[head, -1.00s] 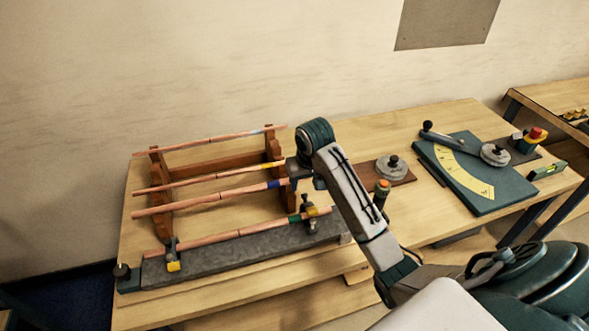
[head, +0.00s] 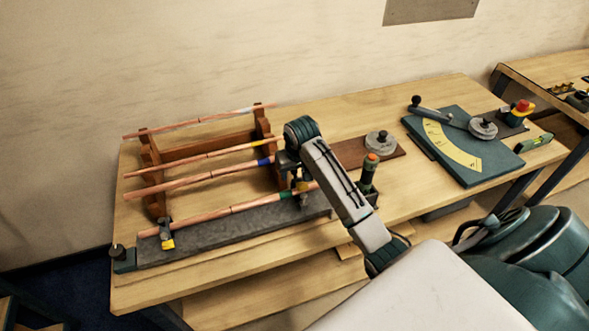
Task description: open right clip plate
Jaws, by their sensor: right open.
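A copper pipe (head: 191,217) lies along the grey stone block, held by two clips. The left clip (head: 167,236) has a yellow plate hanging at the front of the block. The right clip (head: 303,197) stands near the block's right end, and its plate is partly hidden by my right arm and gripper. My right gripper (head: 292,177) is open and points down, just above the right clip. Its fingers are small and dark here, and I cannot tell whether they touch the plate. My left gripper is not in view.
A wooden rack (head: 156,192) behind the block (head: 240,226) carries several copper pipes, close to my right gripper. A round weight (head: 380,144) and a dark orange-topped tool (head: 369,171) stand right of my arm. A bending board (head: 482,166) lies farther right.

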